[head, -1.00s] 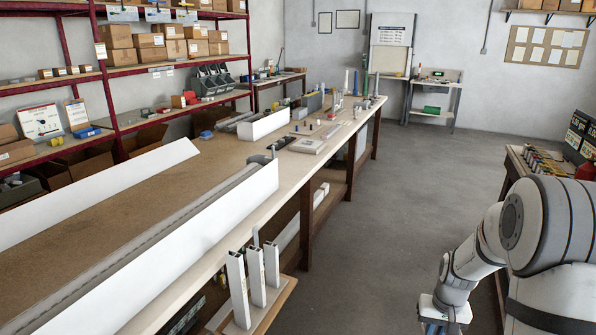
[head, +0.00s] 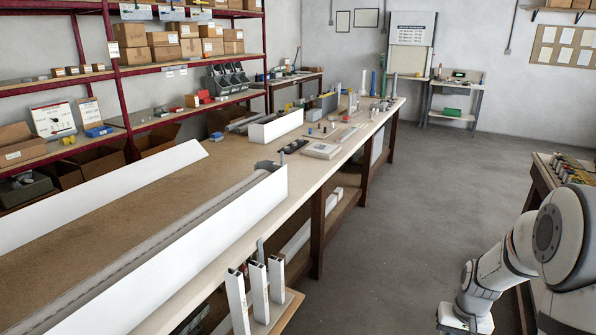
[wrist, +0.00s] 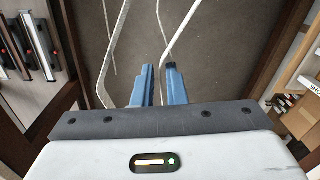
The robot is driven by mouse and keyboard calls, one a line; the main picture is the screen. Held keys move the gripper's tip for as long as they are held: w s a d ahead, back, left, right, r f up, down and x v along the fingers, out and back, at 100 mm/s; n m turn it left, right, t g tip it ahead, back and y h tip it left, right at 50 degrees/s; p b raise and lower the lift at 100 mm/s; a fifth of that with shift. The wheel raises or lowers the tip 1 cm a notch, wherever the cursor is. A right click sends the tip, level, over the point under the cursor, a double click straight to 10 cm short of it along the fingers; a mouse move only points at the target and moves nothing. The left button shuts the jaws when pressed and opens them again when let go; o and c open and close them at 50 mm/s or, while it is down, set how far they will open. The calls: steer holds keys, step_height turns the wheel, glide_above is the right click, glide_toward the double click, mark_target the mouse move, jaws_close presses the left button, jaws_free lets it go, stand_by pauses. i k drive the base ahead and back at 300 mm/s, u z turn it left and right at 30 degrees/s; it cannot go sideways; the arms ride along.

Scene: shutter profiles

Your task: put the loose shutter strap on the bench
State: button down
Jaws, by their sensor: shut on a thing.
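The wrist view shows the blue fingers of my gripper (wrist: 158,84) close together on a thin white strap (wrist: 180,27). Its pale strands run away from the fingers over dark grey floor; its far ends are out of view. The long bench (head: 308,170) runs through the middle of the head view, left of my arm, with a gap of floor between.
Long white profiles (head: 190,245) lie along the bench's near part. Several short upright profiles (head: 259,292) stand on a low ledge at its front. Small parts crowd the far end. A second bench (head: 535,185) stands at right. Grey floor (head: 405,220) between is clear.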

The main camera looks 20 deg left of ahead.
mark_target(292, 179)
steer(key=i, duration=2.15)
steer(key=u, duration=0.05)
